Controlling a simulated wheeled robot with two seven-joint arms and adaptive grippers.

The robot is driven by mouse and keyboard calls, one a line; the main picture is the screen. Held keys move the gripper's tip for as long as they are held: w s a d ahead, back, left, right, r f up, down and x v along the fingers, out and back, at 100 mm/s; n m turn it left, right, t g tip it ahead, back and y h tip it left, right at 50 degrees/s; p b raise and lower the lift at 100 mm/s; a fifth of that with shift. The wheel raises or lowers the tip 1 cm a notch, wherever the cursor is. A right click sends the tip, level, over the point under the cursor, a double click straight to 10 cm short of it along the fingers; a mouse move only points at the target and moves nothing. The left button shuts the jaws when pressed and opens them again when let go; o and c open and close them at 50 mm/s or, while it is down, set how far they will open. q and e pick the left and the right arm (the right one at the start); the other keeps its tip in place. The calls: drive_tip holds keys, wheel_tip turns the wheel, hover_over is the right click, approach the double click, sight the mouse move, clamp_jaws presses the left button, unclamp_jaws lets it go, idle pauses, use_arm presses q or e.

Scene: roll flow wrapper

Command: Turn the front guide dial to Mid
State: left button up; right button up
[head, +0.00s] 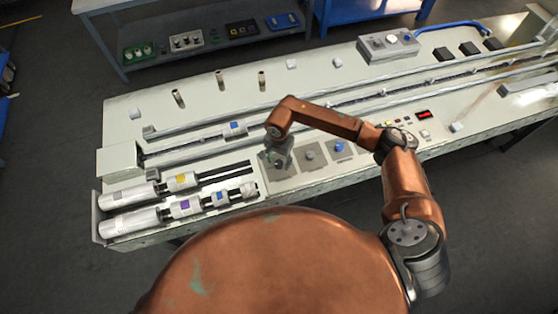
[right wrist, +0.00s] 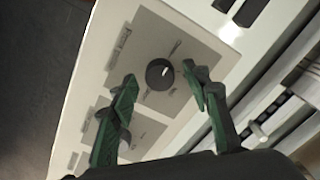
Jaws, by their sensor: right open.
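My right gripper (head: 279,157) is over the leftmost of several square grey plates (head: 268,182) on the machine's near edge. The gripper hides that plate's middle in the head view. In the right wrist view, a round black dial (right wrist: 159,73) with a short white pointer mark sits on a grey plate (right wrist: 150,38) with small labels too blurred to read. My open green fingers (right wrist: 161,80) are on either side of the dial in the picture; I cannot tell whether they touch it. The pointer points toward the right-hand finger. My left gripper is not in view.
A second grey plate (head: 310,155) and one with a blue knob (head: 339,147) stand right of the gripper. Film rolls (head: 133,197) lie to its left. Long rails run behind. A red display (head: 423,114) and small buttons are at right.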

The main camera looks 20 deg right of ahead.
drive_tip(key=shift+f, duration=0.15)
drive_tip(key=shift+c, duration=0.4)
drive_tip(key=c, duration=1.1)
